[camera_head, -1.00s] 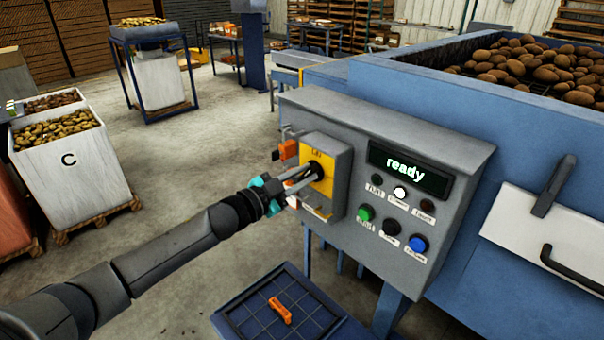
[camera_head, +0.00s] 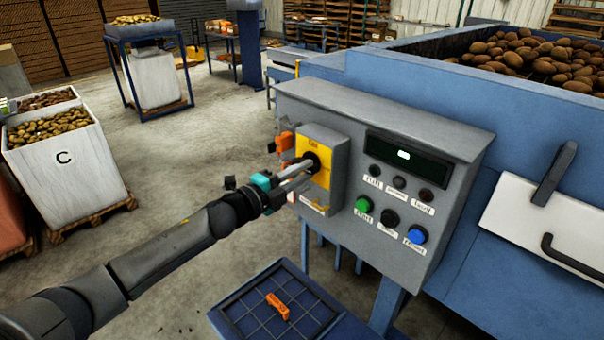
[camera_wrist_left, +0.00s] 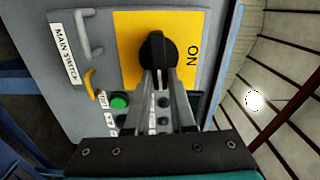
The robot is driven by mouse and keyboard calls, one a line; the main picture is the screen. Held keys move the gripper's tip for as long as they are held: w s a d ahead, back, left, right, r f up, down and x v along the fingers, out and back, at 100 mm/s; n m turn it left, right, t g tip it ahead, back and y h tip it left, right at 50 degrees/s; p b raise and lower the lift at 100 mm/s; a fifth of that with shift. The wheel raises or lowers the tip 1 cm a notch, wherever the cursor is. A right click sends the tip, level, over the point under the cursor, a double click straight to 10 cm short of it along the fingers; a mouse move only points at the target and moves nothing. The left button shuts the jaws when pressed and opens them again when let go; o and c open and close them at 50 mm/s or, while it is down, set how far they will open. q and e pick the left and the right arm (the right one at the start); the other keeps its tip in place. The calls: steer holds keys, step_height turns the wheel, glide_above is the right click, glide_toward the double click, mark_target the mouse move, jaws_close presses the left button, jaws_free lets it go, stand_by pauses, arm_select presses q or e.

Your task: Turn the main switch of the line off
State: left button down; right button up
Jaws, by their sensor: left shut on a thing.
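The main switch is a black rotary knob (camera_wrist_left: 158,52) on a yellow plate (camera_wrist_left: 195,25), which reads ON in the left wrist view. A MAIN SWITCH label (camera_wrist_left: 64,52) sits beside the plate. In the head view the yellow plate (camera_head: 325,150) is on the left part of the grey control box (camera_head: 420,118). My left gripper (camera_head: 306,174) reaches in from the left and is shut on the knob; its fingers (camera_wrist_left: 160,78) clasp the knob's handle in the left wrist view. The gripper partly hides the knob in the head view. My right gripper is not in view.
The box carries a dark display (camera_head: 408,160) with a small white mark, dark lamps and green (camera_head: 363,204), black and blue (camera_head: 417,234) buttons. Orange parts (camera_head: 284,141) hang at the box's left side. Below is a blue tray (camera_head: 236,322) with an orange item (camera_head: 277,306).

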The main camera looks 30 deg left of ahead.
arm_select(q)
steer(key=shift+f+m, duration=0.1)
steer(key=shift+m, duration=0.5)
steer(key=c, duration=0.8)
jaws_free()
steer(key=shift+o, duration=0.2)
steer(key=shift+s+a+f, duration=0.1)
steer(key=shift+s+a, duration=0.05)
steer(key=shift+s, duration=0.35)
steer(key=b+v, duration=0.2)
steer(key=v, duration=1.2)
steer(key=shift+s+a, duration=0.1)
steer(key=shift+s, duration=0.05)
